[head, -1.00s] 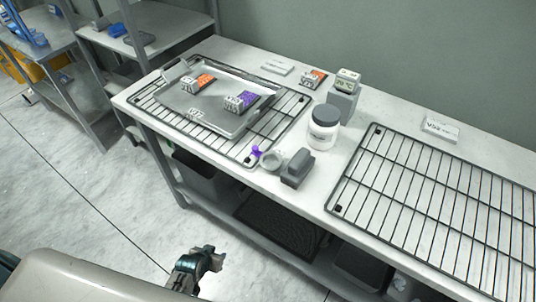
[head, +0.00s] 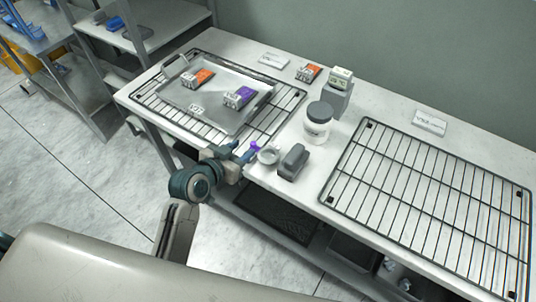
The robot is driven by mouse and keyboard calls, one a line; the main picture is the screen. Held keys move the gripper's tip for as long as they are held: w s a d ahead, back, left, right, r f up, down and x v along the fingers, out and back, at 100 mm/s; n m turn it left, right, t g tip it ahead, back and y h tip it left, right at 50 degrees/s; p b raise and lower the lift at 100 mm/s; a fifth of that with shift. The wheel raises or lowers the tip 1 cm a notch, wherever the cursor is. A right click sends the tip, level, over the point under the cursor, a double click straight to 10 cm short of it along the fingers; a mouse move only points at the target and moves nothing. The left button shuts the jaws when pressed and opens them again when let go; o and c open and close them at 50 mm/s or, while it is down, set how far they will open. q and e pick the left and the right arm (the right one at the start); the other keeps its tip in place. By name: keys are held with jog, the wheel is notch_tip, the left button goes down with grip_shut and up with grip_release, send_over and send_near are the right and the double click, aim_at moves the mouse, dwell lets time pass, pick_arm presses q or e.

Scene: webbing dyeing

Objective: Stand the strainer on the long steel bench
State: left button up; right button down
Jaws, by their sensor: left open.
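A small pale round piece with a dark centre (head: 268,156), which looks like the strainer, is at the front edge of the long steel bench (head: 290,208). A small purple piece (head: 255,147) sits right at its left; I cannot tell whether the two are joined. My left gripper (head: 243,151) is open, at the bench's front edge just left of the purple piece. The jaws look empty, and I cannot tell whether they touch it. My right gripper is not in view.
A grey block (head: 292,162) and a white jar with grey lid (head: 318,124) stand close to the right. A metal tray (head: 215,112) with two labelled blocks lies on the left wire rack (head: 163,122). Another wire rack (head: 430,195) covers the bench's right part. A display device (head: 340,86) stands behind.

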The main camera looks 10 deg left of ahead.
aim_at(253, 143)
pick_arm(q)
jog(key=shift+w+d+f, duration=0.15)
jog(key=shift+w, duration=0.25)
jog(key=shift+w+d+f+p, duration=0.1)
jog(key=shift+w+f+p, duration=0.25)
jog(key=shift+w, duration=0.1)
jog(key=p+x, duration=0.1)
jog(key=x, duration=0.2)
jog(key=shift+f, duration=0.25)
jog(key=shift+w+f, duration=0.3)
jog(key=shift+w, duration=0.15)
grip_shut()
